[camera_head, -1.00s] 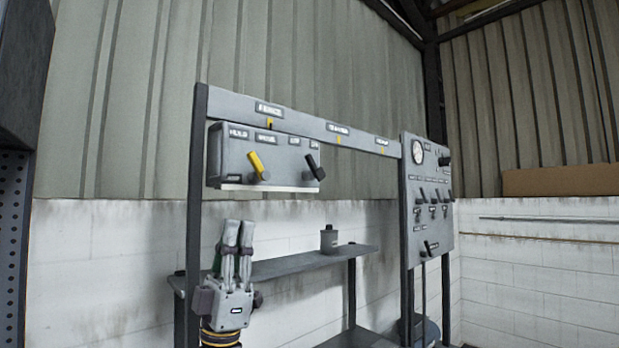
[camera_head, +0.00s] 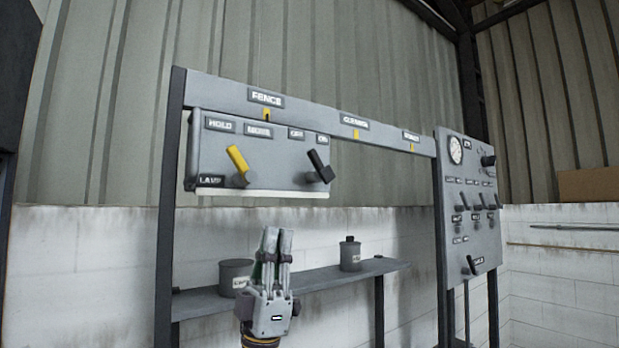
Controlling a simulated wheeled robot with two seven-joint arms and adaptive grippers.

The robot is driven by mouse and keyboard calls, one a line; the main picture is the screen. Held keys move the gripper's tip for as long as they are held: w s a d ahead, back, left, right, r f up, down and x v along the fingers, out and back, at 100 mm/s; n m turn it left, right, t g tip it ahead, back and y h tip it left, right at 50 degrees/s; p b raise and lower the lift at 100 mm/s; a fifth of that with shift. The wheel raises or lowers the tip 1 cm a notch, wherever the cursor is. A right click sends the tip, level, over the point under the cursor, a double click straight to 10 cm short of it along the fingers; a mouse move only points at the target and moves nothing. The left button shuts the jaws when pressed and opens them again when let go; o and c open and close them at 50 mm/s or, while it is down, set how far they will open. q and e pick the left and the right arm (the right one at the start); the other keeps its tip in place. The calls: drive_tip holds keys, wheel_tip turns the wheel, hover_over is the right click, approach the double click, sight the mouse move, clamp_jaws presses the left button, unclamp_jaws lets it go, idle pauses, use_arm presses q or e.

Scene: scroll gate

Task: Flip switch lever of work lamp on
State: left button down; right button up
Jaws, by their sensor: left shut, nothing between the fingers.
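The work lamp is a grey box (camera_head: 275,160) with a pale strip (camera_head: 262,193) along its bottom, hung under the rail and labelled LAMP (camera_head: 210,181). Its black switch lever (camera_head: 319,166) on the right leans up and left, below the OFF and ON labels, toward the OFF side. A yellow lever (camera_head: 237,159) on the left also leans up and left, below HOLD and a second label. My left gripper (camera_head: 277,240) points up below the box, shut and empty, apart from both levers. My right gripper is not in view.
A shelf (camera_head: 335,277) runs behind my left gripper, holding a grey can (camera_head: 235,275) and a small bottle (camera_head: 350,255). A control panel (camera_head: 470,210) with a gauge and several levers stands to the right. Dark posts (camera_head: 168,225) carry the labelled rail (camera_head: 310,110).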

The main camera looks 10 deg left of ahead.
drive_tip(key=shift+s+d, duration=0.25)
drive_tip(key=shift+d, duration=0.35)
